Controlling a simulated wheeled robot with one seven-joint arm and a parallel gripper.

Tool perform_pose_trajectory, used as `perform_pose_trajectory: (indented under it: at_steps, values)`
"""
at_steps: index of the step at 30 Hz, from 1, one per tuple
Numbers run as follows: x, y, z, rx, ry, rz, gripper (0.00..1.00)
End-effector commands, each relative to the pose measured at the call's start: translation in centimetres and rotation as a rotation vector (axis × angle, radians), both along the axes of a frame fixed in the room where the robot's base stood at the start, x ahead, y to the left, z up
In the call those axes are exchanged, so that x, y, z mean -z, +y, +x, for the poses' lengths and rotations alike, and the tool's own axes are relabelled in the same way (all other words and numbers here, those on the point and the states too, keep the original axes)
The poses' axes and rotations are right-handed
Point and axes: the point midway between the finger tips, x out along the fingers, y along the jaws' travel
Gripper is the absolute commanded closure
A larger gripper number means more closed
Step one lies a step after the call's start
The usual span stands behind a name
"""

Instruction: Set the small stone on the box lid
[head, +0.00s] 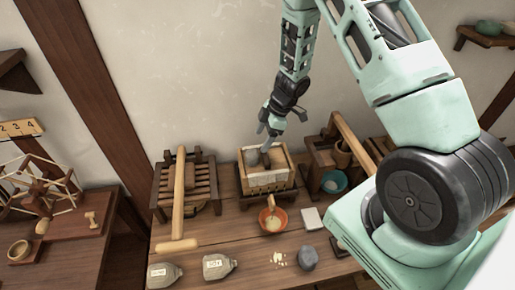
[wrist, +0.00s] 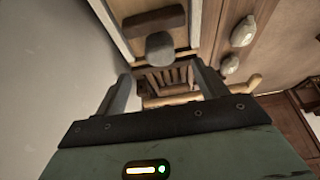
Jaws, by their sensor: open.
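The wooden box (head: 268,182) stands at the back of the bench with pale cloth or paper around its front. A small grey stone (head: 253,158) appears on its top, partly behind my gripper (head: 267,140). In the wrist view the rounded grey stone (wrist: 160,46) sits beside a dark brown bar (wrist: 154,20) on the pale box top. My gripper (wrist: 161,72) is open, its two fingers apart and the stone just beyond the tips, between their lines. I cannot tell whether a finger touches it.
A slatted wooden frame (head: 205,185) with a long-handled mallet (head: 179,200) stands left of the box. An orange bowl (head: 273,220), a white block (head: 312,218), a darker grey lump (head: 308,258) and two labelled sacks (head: 218,266) lie in front. A wooden press (head: 325,165) stands close on the right.

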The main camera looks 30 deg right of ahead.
Motion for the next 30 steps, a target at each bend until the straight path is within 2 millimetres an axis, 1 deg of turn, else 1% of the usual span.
perform_pose_trajectory:
  at_steps: [1,3,7,9,11,14,16,18,20,21,23,24,26,27,29,30]
  values:
    - [-0.9,-0.3,-0.1,0.0,-0.003,-0.002,0.28]
    - [-1.8,-0.7,-0.2,-0.001,-0.002,-0.001,0.28]
    - [-3.0,-1.1,-0.5,-0.001,0.0,0.0,0.28]
    - [-3.5,-0.9,-0.3,0.004,-0.011,-0.001,0.28]
    - [-4.3,-0.2,0.4,0.018,-0.037,-0.007,0.28]
    - [-6.7,2.4,2.2,0.072,-0.118,-0.025,0.28]
    - [-9.2,4.8,3.4,0.134,-0.183,-0.044,0.28]
    - [-11.8,7.5,3.7,0.204,-0.236,-0.067,0.28]
    - [-13.9,9.6,3.3,0.265,-0.259,-0.087,0.28]
    - [-15.2,11.0,2.6,0.304,-0.265,-0.1,0.28]
    - [-16.9,12.9,1.0,0.356,-0.259,-0.118,0.28]
    - [-17.8,14.2,-0.4,0.389,-0.245,-0.131,0.28]
    - [-19.1,15.9,-3.1,0.427,-0.211,-0.149,0.28]
    - [-19.9,17.0,-5.1,0.451,-0.181,-0.161,0.28]
    - [-20.8,18.6,-8.6,0.477,-0.125,-0.18,0.28]
    - [-21.3,19.5,-11.1,0.489,-0.083,-0.194,0.28]
